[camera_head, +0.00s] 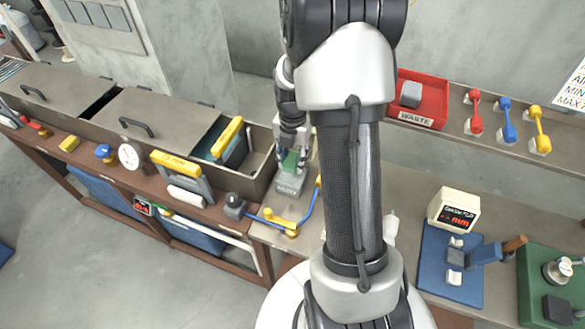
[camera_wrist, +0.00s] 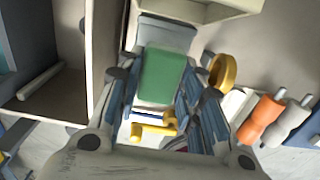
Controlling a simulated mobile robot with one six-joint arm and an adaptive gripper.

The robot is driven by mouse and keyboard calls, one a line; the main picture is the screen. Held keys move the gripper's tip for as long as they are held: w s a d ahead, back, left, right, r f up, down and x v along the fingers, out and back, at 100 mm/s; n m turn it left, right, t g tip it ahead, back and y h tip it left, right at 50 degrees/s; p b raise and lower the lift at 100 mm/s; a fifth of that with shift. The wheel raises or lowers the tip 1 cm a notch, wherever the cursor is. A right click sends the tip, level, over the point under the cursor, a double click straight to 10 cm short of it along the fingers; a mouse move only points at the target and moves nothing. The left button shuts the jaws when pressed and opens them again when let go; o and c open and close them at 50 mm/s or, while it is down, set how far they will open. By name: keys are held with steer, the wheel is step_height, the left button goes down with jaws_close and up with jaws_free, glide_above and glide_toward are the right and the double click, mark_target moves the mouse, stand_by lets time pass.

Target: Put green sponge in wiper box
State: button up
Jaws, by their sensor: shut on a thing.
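The green sponge (camera_wrist: 161,76) is held between the two fingers of my gripper (camera_wrist: 163,90). In the head view, a small patch of the sponge (camera_head: 291,161) shows below my gripper (camera_head: 289,148). It sits at the opening of a small grey box (camera_head: 288,186) with lettering on its front, which looks like the wiper box. In the wrist view, the box (camera_wrist: 167,35) shows beyond the sponge. I cannot tell whether the sponge is inside the box or just above it.
An open bench compartment (camera_head: 256,174) lies left of the box. A yellow-handled tool (camera_head: 227,138) stands in it. A yellow and blue tool (camera_head: 283,221) lies in front of the box. A red waste bin (camera_head: 431,104) stands on the shelf to the right.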

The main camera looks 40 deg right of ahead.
mark_target(293, 168)
steer(key=shift+f+b, duration=0.5)
steer(key=shift+f, duration=1.5)
steer(key=shift+f, duration=0.2)
steer(key=o, duration=0.9)
steer(key=shift+c, duration=0.2)
